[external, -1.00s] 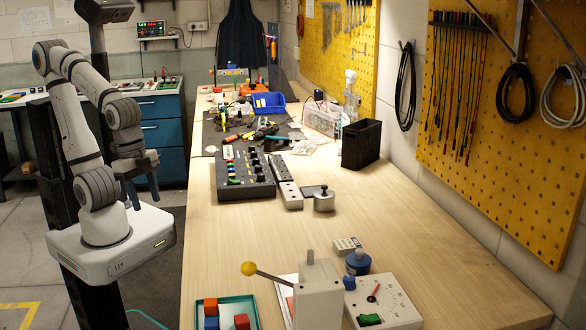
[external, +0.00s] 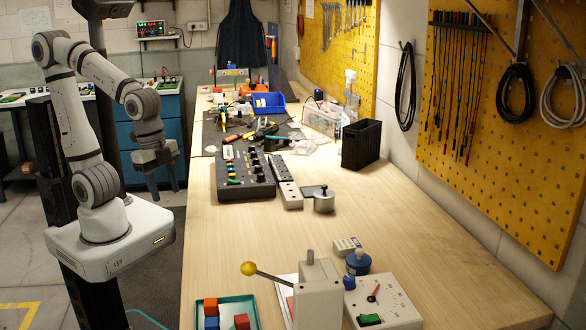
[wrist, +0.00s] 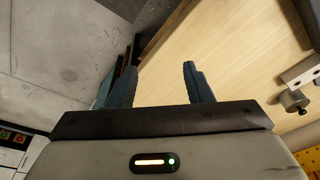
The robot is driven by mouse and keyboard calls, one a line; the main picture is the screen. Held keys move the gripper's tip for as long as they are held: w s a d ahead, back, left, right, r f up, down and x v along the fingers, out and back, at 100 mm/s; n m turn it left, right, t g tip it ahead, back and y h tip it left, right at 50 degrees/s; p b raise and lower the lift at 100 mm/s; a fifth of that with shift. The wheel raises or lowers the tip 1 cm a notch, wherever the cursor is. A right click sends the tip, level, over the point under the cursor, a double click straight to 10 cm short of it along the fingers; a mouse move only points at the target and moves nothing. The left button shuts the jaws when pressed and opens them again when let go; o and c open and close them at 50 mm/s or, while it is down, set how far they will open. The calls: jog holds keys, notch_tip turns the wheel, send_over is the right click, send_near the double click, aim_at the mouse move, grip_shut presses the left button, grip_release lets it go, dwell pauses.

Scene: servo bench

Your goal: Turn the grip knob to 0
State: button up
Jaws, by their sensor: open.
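My gripper (external: 162,183) hangs at the left of the bench, outside its edge, with its fingers pointing down. In the wrist view my gripper (wrist: 158,76) is open, with nothing between its two blue fingers. A dark control box (external: 262,189) with black knobs and coloured buttons stands on the bench to its right, apart from it. A white box (external: 398,305) with a red pointer dial, a scale and a green switch stands at the front right. I cannot tell which knob is the grip knob, and no setting is legible.
A teal tray (external: 252,300) with coloured cubes and a yellow-ball lever (external: 249,268) stand at the front. The middle of the wooden bench (external: 240,240) is clear.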

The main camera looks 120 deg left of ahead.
jog(key=w+a+r+p, duration=0.25)
jog(key=w+a, duration=0.25)
jog(key=a, duration=0.4)
jog(key=m+g+p, duration=0.2)
jog(key=m+p, duration=0.1)
send_over(261, 174)
jog(key=shift+f, duration=0.7)
jog(key=shift+s+a+f, duration=0.1)
jog(key=shift+a+f, duration=0.05)
jog(key=shift+f, duration=0.15)
notch_tip(261, 174, down, 7)
jog(key=shift+f+p, duration=0.1)
jog(key=shift+p, duration=0.4)
jog(key=c, duration=1)
